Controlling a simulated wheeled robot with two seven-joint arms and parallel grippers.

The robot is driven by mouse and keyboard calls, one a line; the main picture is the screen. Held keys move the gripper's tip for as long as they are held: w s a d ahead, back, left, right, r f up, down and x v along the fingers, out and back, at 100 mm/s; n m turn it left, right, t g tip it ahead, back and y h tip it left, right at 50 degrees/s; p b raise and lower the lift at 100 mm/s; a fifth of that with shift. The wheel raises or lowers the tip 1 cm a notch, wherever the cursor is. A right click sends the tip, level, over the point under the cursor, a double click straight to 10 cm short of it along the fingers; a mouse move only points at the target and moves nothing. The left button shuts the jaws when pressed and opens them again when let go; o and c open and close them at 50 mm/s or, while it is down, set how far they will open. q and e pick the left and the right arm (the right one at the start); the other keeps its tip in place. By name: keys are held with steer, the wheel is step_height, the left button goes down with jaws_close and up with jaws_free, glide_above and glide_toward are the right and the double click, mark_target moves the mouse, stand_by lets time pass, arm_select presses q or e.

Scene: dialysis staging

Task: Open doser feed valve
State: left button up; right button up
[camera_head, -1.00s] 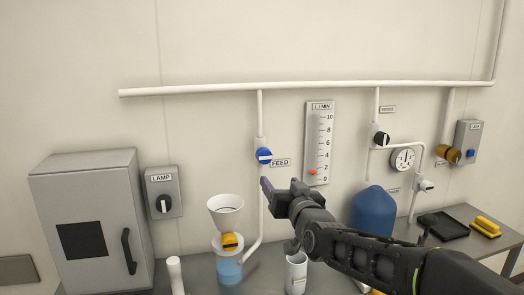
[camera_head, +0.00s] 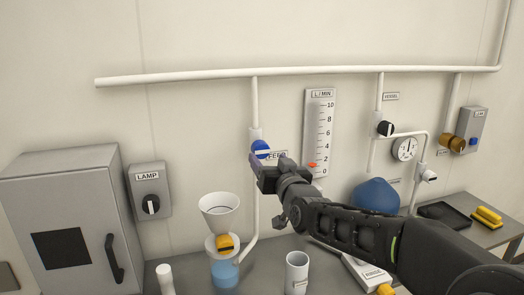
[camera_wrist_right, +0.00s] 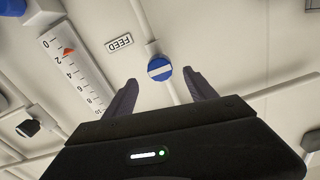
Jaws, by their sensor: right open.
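The feed valve (camera_head: 260,149) is a round blue knob with a white bar, on the vertical white pipe beside the FEED label (camera_head: 277,156). My right gripper (camera_head: 258,160) is in front of the valve and hides its lower part in the head view. In the right wrist view the blue knob (camera_wrist_right: 160,68) shows whole, ahead of and between the two open fingers (camera_wrist_right: 160,90), with nothing held. A gap shows between the knob and each finger there. My left gripper is not in view.
The flow gauge (camera_head: 320,130) is right of the valve, its red pointer near the bottom. A funnel (camera_head: 220,207) over a blue-liquid container stands below. A lamp switch (camera_head: 150,192) and grey cabinet (camera_head: 62,215) are left. A white cup (camera_head: 297,272) stands under my right arm.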

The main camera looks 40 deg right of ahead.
mark_target(262, 152)
steer(key=p+x, duration=0.2)
steer(key=x, duration=0.3)
steer(key=shift+w+d, duration=0.3)
steer(key=shift+w, duration=0.4)
steer(key=shift+c, duration=0.6)
steer(key=c, duration=1.3)
steer(key=shift+o, duration=0.2)
